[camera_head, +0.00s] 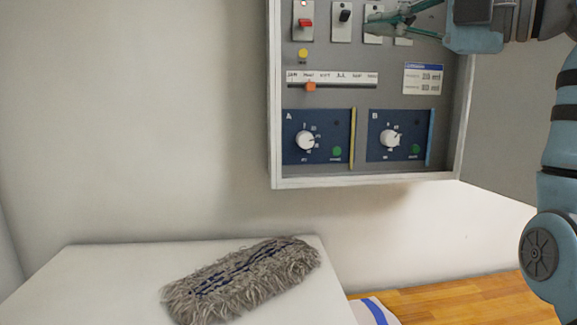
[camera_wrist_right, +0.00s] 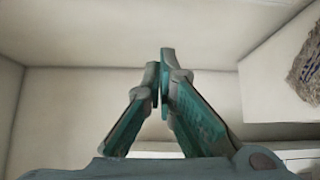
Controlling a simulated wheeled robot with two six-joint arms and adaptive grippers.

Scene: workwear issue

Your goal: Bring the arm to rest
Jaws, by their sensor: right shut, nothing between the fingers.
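My right gripper (camera_head: 376,24) is at the upper right of the head view, in front of the row of switches on a grey control panel (camera_head: 390,92). Its arm comes in from the right edge. In the right wrist view the two fingers of the gripper (camera_wrist_right: 160,75) are together, with nothing held between them. The gripper covers part of the rightmost switches. I cannot tell whether the fingertips touch the panel. My left gripper is not in view.
The panel carries a red switch (camera_head: 305,23), an orange slider (camera_head: 311,87) and two white dials, A (camera_head: 305,141) and B (camera_head: 389,139). A grey shaggy mop head (camera_head: 240,281) lies on a white surface (camera_head: 75,280) below.

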